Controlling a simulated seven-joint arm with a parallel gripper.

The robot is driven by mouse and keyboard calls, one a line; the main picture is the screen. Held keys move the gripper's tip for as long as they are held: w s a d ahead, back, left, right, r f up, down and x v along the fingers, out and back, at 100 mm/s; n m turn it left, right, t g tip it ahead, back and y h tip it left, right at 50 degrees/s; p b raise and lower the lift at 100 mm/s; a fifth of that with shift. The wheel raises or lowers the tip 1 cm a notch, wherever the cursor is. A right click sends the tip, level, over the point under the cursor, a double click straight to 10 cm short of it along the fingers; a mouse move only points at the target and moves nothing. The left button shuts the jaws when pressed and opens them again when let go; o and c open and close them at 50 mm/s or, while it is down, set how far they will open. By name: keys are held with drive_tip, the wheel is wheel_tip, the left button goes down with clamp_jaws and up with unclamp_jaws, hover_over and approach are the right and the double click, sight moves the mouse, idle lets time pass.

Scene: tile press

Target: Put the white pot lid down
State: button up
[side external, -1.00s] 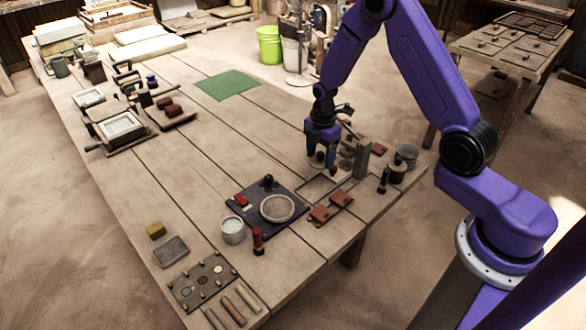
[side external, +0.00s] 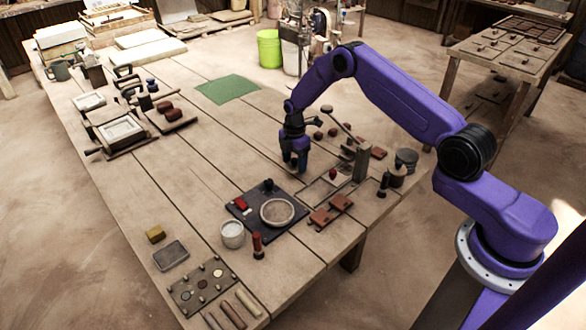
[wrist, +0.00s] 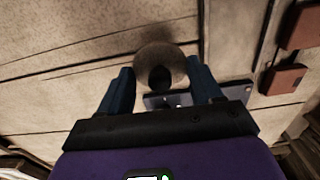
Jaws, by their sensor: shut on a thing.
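My gripper (side external: 296,168) is above the middle of the table, behind the dark board. In the wrist view a pale round lid with a dark knob (wrist: 160,57) lies between my two fingers, and my gripper is shut on it. In the side view the lid is too small and covered to make out, and I cannot tell whether it touches the table. The white pot (side external: 232,236) stands at the left edge of the dark board, to the left of and nearer than my gripper.
The dark board (side external: 247,218) carries a round dish (side external: 277,210) and a red block. Red-brown tiles (side external: 330,209) lie to its right. A grey post (side external: 361,163) and dark jars stand further right. The table left of my gripper, toward the green mat (side external: 227,89), is clear.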

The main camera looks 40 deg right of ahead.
sight(293, 166)
drive_tip(key=shift+w+f, duration=0.35)
drive_tip(key=shift+f, duration=1.6)
drive_tip(key=shift+f, duration=0.15)
drive_tip(key=o, duration=1)
wheel_tip(293, 166, up, 12)
drive_tip(key=shift+r, duration=0.25)
